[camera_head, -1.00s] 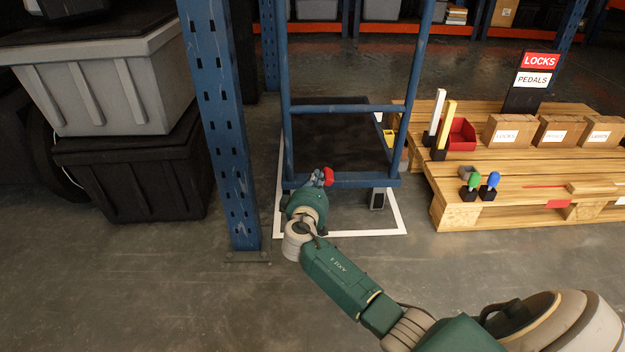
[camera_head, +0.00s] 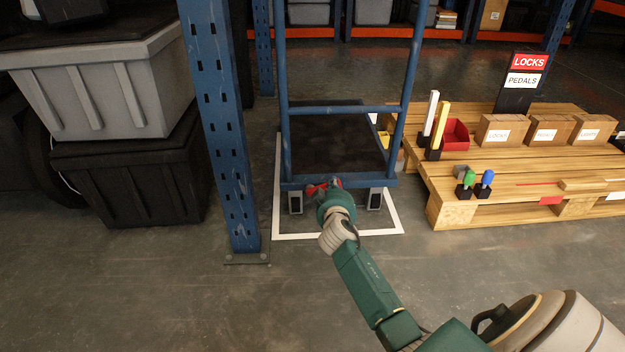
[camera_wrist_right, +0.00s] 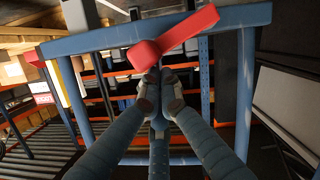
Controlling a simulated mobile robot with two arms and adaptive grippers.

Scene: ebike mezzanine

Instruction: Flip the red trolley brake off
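The blue trolley (camera_head: 340,184) stands behind the upright rack post, over a white floor outline. Its red brake lever (camera_head: 312,189) shows at the front edge of the deck, partly hidden by my right gripper (camera_head: 328,187). In the right wrist view the red brake lever (camera_wrist_right: 178,36) lies slanted across the blue frame bar, its rounded end lower left. My right gripper's fingers (camera_wrist_right: 160,88) are close together with nothing seen between them. Their tips are just below the lever in the picture; I cannot tell whether they touch it. My left gripper is not in view.
A blue rack post (camera_head: 222,140) stands close on the left, with stacked grey and black bins (camera_head: 130,185) beyond it. A wooden pallet (camera_head: 455,205) with boxes and coloured-handled tools stands on the right. The front floor is clear apart from my arm.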

